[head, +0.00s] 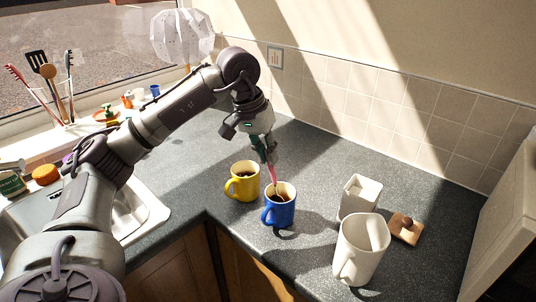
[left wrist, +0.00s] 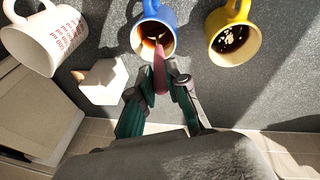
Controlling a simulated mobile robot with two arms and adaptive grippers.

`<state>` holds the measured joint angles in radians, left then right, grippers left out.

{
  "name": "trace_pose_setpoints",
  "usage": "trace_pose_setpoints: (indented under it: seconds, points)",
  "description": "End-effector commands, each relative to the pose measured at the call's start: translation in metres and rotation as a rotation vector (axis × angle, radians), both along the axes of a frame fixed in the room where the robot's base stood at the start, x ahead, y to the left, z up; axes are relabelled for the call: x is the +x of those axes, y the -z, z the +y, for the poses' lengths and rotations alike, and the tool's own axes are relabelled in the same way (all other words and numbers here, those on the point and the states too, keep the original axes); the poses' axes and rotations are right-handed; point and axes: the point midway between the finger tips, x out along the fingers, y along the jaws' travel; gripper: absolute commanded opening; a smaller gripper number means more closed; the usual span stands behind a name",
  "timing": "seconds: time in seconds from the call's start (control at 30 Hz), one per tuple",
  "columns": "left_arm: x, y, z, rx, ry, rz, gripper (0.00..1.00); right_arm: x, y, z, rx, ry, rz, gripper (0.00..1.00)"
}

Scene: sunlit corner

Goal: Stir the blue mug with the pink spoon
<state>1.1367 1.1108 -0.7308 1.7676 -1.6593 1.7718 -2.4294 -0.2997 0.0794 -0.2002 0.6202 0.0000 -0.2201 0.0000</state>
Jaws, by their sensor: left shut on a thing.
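The blue mug (head: 279,209) stands upright on the counter and holds dark liquid; it also shows in the left wrist view (left wrist: 167,17). My left gripper (head: 263,150) is above the mug, shut on the pink spoon (head: 272,172). The spoon points down and its lower end is inside the blue mug. In the left wrist view the pink handle (left wrist: 161,66) sits between the fingers of my left gripper (left wrist: 166,92). The spoon's tip is hard to make out in the liquid. My right gripper is in neither view.
A yellow mug (head: 243,186) stands close on the left of the blue mug. A white square container (head: 358,199), a large white mug (head: 359,252) and a wooden lid (head: 404,230) are on the right. A sink (head: 140,218) lies at left. The back counter is clear.

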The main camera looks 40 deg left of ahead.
Motion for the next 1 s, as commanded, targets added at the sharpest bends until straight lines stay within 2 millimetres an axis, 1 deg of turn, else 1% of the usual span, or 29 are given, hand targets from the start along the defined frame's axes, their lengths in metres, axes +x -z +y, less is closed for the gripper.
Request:
trace_pose_setpoints:
  seconds: [0.03,0.1,0.9,1.0]
  points:
    - [0.0,-0.008,0.001,0.0,-0.001,-0.001,0.0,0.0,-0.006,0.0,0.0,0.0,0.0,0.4]
    - [-0.001,-0.014,0.002,-0.001,-0.001,-0.001,0.0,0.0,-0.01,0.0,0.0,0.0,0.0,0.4]
    - [-0.006,-0.076,0.014,0.0,0.0,-0.001,0.0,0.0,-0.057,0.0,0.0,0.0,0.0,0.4]
    - [-0.007,-0.08,0.015,0.0,0.0,-0.001,0.0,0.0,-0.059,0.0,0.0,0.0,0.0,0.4]
